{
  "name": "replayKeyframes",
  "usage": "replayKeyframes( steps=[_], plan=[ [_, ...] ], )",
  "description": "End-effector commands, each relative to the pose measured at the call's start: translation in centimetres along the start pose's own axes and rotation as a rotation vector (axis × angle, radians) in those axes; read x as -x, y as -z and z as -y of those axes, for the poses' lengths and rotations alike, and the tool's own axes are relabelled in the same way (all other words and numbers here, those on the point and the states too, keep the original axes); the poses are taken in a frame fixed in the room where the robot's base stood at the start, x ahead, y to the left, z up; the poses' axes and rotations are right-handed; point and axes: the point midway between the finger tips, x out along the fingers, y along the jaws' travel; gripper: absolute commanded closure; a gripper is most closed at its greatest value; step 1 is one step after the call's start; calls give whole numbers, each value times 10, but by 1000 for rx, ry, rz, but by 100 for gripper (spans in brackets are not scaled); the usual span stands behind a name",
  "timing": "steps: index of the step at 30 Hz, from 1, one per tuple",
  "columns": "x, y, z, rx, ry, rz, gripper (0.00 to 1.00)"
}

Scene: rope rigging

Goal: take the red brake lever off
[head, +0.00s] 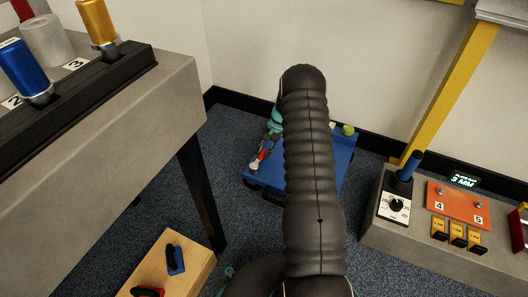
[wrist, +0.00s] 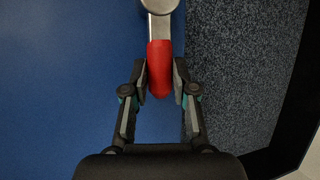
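The red brake lever (wrist: 160,72) shows in the wrist view as a red grip on a pale metal shank, over a blue surface. In the head view the lever (head: 254,164) is a small red spot at the left edge of the low blue cart (head: 340,172). My own dark arm covers the middle of that view and hides part of the cart.
A grey bench (head: 160,95) with numbered spools stands at left. A wooden block (head: 185,262) with blue and red-and-black items is below it. A grey console (head: 385,235) with a blue-handled lever and orange panel stands at right. Walls close off the back.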

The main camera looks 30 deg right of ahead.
Motion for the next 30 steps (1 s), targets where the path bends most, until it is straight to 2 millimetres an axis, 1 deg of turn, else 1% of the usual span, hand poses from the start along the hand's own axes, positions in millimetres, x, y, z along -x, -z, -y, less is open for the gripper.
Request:
replayKeyframes(
  steps=[1, 2, 3, 11, 14, 17, 20, 24, 30],
  plan=[
    [1, 3, 0, 1, 1, -9, 62],
    [1, 3, 0, 1, 1, -8, 54],
    [1, 2, 0, 2, 1, -7, 49],
    [0, 0, 2, 2, 0, -2, 49],
    [4, 0, 1, 2, 1, -3, 49],
    [14, 1, 1, 1, 2, -4, 49],
    [31, 1, 1, 0, 1, -5, 49],
    [60, 2, 0, -1, 3, -6, 49],
    [96, 1, 0, 0, 1, -6, 49]
  ],
)
